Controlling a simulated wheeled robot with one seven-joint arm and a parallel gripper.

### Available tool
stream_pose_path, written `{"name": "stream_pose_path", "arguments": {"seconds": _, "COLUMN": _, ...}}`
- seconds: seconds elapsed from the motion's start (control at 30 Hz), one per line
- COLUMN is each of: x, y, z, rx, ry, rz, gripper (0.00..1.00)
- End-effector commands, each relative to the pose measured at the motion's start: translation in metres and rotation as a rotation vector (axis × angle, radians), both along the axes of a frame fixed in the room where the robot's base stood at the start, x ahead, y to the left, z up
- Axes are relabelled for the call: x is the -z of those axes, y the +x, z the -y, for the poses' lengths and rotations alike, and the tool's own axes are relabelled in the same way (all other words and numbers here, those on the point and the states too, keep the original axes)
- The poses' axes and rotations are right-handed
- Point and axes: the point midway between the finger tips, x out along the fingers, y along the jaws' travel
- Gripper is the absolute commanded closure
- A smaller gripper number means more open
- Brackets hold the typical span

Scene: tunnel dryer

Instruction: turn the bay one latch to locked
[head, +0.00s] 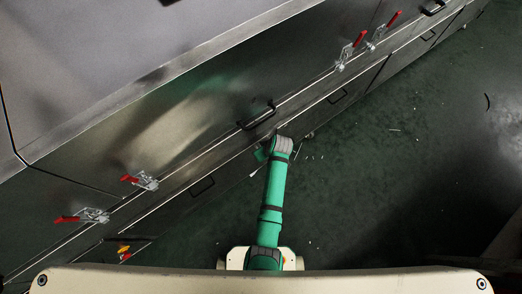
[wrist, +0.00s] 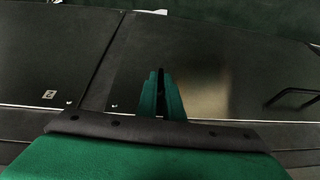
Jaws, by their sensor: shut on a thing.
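My gripper (wrist: 161,94) is at the dryer's lower front panels. Its green fingers are shut on a narrow dark piece (wrist: 161,78), which I take to be the bay one latch. Most of that piece is hidden between the fingers, so its turn angle cannot be told. In the head view, my gripper (head: 262,153) is partly hidden behind my grey wrist, close to the dryer's lower edge. Whether the latch is locked or unlocked cannot be seen.
Red-handled clamps stand along the dryer's edge at left (head: 146,181) and upper right (head: 345,57). A black bar handle (head: 258,115) is just above my gripper. A yellow-and-red knob (head: 124,249) is at lower left. The green floor (head: 400,150) at right is mostly clear.

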Motion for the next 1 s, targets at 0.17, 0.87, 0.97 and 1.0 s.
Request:
{"name": "stream_pose_path", "arguments": {"seconds": 0.17, "x": -0.002, "y": 0.006, "z": 0.004, "rx": 0.005, "ry": 0.092, "rz": -0.060, "gripper": 1.00}}
{"name": "stream_pose_path", "arguments": {"seconds": 0.87, "x": 0.003, "y": 0.012, "z": 0.013, "rx": 0.004, "ry": 0.513, "rz": -0.364, "gripper": 1.00}}
{"name": "stream_pose_path", "arguments": {"seconds": 0.97, "x": 0.003, "y": 0.013, "z": 0.013, "rx": 0.003, "ry": 0.545, "rz": -0.387, "gripper": 1.00}}
{"name": "stream_pose_path", "arguments": {"seconds": 1.0, "x": 0.003, "y": 0.013, "z": 0.013, "rx": 0.003, "ry": 0.558, "rz": -0.395, "gripper": 1.00}}
